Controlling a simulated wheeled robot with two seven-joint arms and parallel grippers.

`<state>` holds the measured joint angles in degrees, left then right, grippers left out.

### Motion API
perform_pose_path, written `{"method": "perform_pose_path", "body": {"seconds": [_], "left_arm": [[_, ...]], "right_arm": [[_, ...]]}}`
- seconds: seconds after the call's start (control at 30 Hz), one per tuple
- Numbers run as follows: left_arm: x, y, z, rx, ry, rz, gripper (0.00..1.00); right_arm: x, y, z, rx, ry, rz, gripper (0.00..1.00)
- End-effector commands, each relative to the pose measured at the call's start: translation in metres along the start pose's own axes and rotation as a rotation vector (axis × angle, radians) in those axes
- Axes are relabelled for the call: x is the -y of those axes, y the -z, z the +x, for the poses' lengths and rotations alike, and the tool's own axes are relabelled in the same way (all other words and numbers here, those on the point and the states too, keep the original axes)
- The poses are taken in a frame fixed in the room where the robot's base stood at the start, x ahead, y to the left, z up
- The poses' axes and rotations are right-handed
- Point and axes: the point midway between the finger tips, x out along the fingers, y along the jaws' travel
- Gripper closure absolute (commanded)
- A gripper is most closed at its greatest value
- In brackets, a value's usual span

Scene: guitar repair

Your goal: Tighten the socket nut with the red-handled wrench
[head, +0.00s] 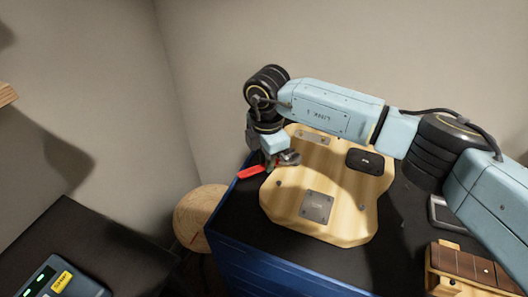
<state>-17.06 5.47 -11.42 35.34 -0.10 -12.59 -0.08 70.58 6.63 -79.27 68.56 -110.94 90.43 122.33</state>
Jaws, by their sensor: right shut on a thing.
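The red-handled wrench (252,172) has its red handle sticking out to the left, past the body's edge. Its grey head lies toward the right, by the upper left edge of the wooden guitar body (285,217). My right gripper (271,162) reaches down from above and is shut on the wrench. My gripper and wrist hide part of the wrench and of the body's edge. I cannot make out the socket nut, nor tell whether the wrench touches it. My left gripper is not in view.
The guitar body lies on a black-topped blue cabinet (232,262). A guitar neck piece (467,265) and a grey-framed item (438,212) lie at the right. A round wooden stool (192,218) stands left of the cabinet. A dark table with a device (65,280) is at lower left.

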Motion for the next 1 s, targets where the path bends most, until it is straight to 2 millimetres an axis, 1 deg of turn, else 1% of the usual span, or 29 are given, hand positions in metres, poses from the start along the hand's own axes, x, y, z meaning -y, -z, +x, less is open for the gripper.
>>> {"method": "perform_pose_path", "body": {"seconds": [0.1, 0.17, 1.0], "left_arm": [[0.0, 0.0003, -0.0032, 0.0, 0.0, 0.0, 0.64], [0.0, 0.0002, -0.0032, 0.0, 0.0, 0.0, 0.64], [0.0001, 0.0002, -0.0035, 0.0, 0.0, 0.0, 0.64]], "right_arm": [[0.0066, -0.0005, -0.0009, 0.0, -0.001, -0.082, 1.0], [0.0078, -0.0001, -0.0005, -0.001, -0.001, -0.1, 1.0], [0.0074, -0.0007, -0.0003, 0.0, -0.001, -0.098, 1.0]]}}
